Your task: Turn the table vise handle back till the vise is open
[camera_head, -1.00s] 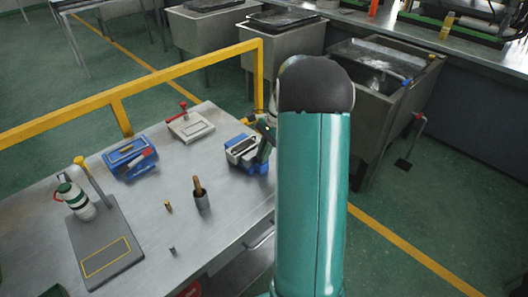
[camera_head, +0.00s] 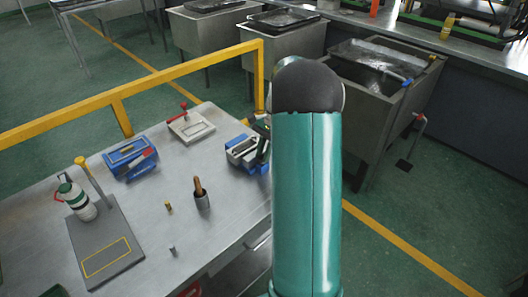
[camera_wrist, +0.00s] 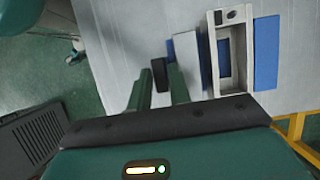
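The table vise (camera_head: 240,152), blue with pale grey jaws, stands at the right edge of the metal table, left of my arm. It also shows in the wrist view (camera_wrist: 265,52), where a narrow blue gap separates a pale jaw block (camera_wrist: 186,52) from the larger pale frame. The black vise handle (camera_wrist: 160,74) is at the vise's left in the wrist view. My gripper (camera_wrist: 161,82) has its two green fingers on either side of this handle and appears shut on it. In the head view my arm hides most of the gripper and handle.
A yellow rail (camera_head: 190,72) runs behind; sinks (camera_head: 370,100) stand beyond.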

